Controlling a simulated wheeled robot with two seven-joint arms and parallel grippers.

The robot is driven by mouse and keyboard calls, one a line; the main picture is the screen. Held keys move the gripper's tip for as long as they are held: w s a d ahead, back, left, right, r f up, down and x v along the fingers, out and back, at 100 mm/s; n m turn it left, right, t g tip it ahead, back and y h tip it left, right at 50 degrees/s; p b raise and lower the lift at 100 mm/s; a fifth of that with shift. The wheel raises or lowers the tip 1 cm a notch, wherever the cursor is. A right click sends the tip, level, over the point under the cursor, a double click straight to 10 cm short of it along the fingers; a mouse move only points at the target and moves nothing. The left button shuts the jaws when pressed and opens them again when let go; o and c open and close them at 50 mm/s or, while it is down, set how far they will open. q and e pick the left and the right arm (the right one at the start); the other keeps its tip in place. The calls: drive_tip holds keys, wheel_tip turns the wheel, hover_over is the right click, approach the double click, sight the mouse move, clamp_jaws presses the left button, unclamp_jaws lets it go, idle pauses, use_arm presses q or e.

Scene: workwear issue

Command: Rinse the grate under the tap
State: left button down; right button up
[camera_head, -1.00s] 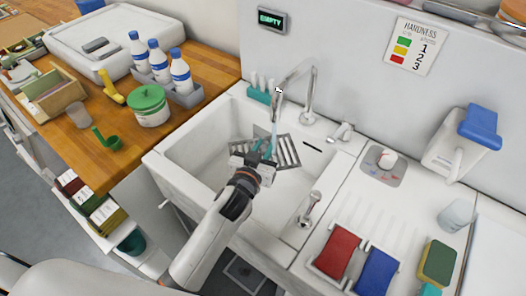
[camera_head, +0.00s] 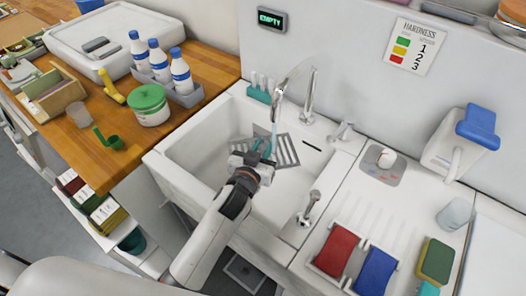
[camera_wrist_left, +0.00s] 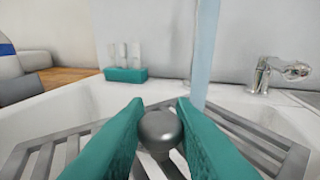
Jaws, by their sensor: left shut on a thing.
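The grey slatted grate (camera_head: 287,150) is in the white sink basin (camera_head: 190,140). It also shows in the left wrist view (camera_wrist_left: 265,140), spread to both sides of the fingers. My left gripper (camera_head: 262,152) is shut on the grate's round grey knob (camera_wrist_left: 160,130), with a teal finger on each side. The curved tap (camera_head: 308,92) stands at the back of the sink. A pale blue stream of water (camera_head: 273,128) falls from it beside the gripper; the wrist view shows the stream (camera_wrist_left: 204,50) behind the fingers. The gripper hides part of the grate. My right gripper is not in view.
A teal holder (camera_head: 258,94) stands on the sink's back rim. A small lever (camera_head: 341,131) is right of the tap, and another fitting (camera_head: 309,208) is on the right rim. Red (camera_head: 337,250) and blue (camera_head: 376,270) blocks lie on the drainboard. Bottles (camera_head: 180,72) stand on the wooden counter.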

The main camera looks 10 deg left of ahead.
use_arm(q)
drive_tip(key=shift+s+a+r+p, duration=0.15)
drive_tip(key=shift+s+p, duration=0.25)
drive_tip(key=shift+s, duration=0.85)
drive_tip(key=shift+s+a+p, duration=0.15)
drive_tip(key=shift+s+a, duration=0.05)
drive_tip(key=shift+s, duration=0.7)
drive_tip(key=shift+s+a+p, duration=0.15)
drive_tip(key=shift+s, duration=0.75)
drive_tip(key=shift+s+a+p, duration=0.15)
drive_tip(key=shift+s+a, duration=0.05)
drive_tip(key=shift+s, duration=0.7)
drive_tip(key=s+r+p, duration=0.4)
drive_tip(key=s, duration=0.1)
drive_tip(key=shift+a+p, duration=0.35)
drive_tip(key=shift+a, duration=0.1)
drive_tip(key=shift+w+f, duration=0.1)
